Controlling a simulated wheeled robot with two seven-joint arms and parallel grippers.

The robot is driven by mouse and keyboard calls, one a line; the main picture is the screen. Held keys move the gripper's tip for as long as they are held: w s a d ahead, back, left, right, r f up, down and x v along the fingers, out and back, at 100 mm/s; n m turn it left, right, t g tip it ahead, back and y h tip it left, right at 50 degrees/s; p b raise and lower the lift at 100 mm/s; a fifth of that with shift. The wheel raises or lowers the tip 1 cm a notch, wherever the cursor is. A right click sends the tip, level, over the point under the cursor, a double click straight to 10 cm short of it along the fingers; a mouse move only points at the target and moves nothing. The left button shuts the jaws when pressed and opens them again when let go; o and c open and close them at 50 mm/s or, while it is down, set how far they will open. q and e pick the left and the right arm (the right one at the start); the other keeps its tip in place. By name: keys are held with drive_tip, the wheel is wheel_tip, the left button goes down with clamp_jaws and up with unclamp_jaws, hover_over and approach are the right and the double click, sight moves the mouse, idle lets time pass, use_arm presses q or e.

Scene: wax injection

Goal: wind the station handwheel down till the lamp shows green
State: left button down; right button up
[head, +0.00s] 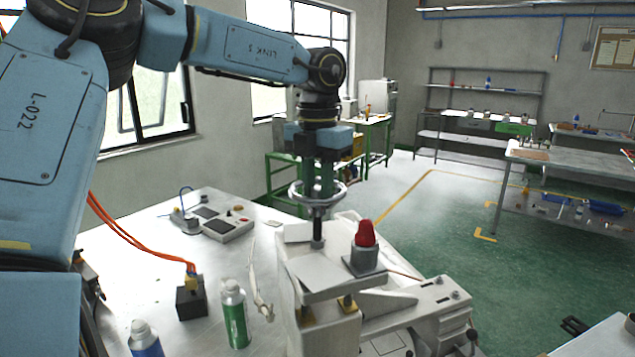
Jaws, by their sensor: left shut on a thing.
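The station (322,281) is a pale metal press on the bench, with a flat top plate. A silver handwheel (298,194) sits level on an upright dark screw (317,228) above that plate. My left gripper (320,186) points straight down from above and is shut on the handwheel, its fingers at the hub inside the rim. The fingers hide part of the hub. The lamp (366,235) is a red dome on a grey base, right of the screw. It looks red, not green. My right gripper does not show.
Left of the station are a green-labelled bottle (235,314), a blue-labelled bottle (145,340) and a black block (191,297) with orange cables. A control box (222,224) stands at the bench's back. The green floor (430,230) beyond is open.

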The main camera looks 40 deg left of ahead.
use_arm(q)
drive_tip(key=m, duration=0.3)
drive_tip(key=shift+r+m, duration=0.15)
drive_tip(key=shift+m, duration=0.25)
drive_tip(key=m+p, duration=0.1)
drive_tip(key=m, duration=0.2)
drive_tip(key=shift+w+m, duration=0.1)
drive_tip(key=shift+m, duration=0.2)
drive_tip(key=m, duration=0.3)
drive_tip(key=shift+m, duration=0.4)
drive_tip(key=m+p, duration=0.1)
drive_tip(key=m, duration=0.2)
drive_tip(key=shift+m, duration=0.3)
drive_tip(key=m+p, duration=0.1)
drive_tip(key=m, duration=0.4)
drive_tip(key=shift+m, duration=2.4)
drive_tip(key=c, duration=1.2)
unclamp_jaws()
